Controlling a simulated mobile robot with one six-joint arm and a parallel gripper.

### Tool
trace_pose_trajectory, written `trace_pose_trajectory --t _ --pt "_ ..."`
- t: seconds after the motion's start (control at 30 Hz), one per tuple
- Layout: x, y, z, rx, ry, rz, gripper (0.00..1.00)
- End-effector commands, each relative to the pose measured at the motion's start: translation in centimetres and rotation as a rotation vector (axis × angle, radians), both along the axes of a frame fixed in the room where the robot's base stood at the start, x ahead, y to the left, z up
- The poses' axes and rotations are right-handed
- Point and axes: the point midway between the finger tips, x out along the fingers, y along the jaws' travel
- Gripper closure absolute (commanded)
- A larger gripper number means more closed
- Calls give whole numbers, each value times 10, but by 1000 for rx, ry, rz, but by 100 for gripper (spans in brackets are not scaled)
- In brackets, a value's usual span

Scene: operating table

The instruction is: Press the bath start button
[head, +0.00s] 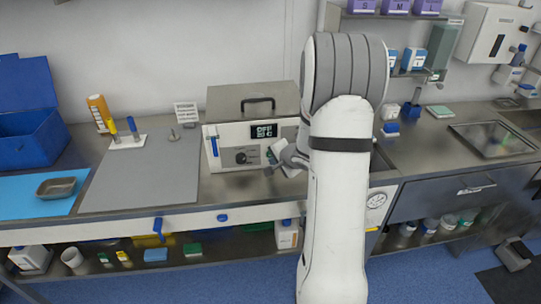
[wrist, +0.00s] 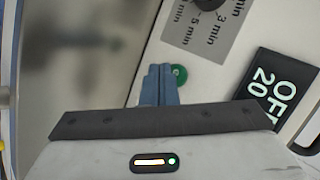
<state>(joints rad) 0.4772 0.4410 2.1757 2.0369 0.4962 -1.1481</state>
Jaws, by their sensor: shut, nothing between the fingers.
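The bath (head: 252,105) is a metal box with a grey lid and a black handle, standing on the counter. Its display (head: 264,130) is lit; in the wrist view the display (wrist: 285,95) reads OFF and 20. A green round button (wrist: 180,75) sits on the white front panel, partly hidden by my fingertips. My gripper (wrist: 160,70) is shut and empty, its tips at the left edge of the button; I cannot tell whether they touch it. In the head view my gripper (head: 275,160) is at the panel's lower right, and the button is not visible there.
A dial (head: 241,157) with a minute scale is on the panel; it also shows in the wrist view (wrist: 205,5). A blue lever (head: 214,146) is at the panel's left. A grey mat (head: 145,178) lies left of the bath. My arm covers the counter to its right.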

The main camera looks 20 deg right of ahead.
Motion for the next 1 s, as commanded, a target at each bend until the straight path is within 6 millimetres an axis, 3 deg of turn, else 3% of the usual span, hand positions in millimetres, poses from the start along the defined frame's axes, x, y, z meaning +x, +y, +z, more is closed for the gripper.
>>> trace_pose_trajectory --t 1.0 --pt "11 -3 0 0 0 0 100"
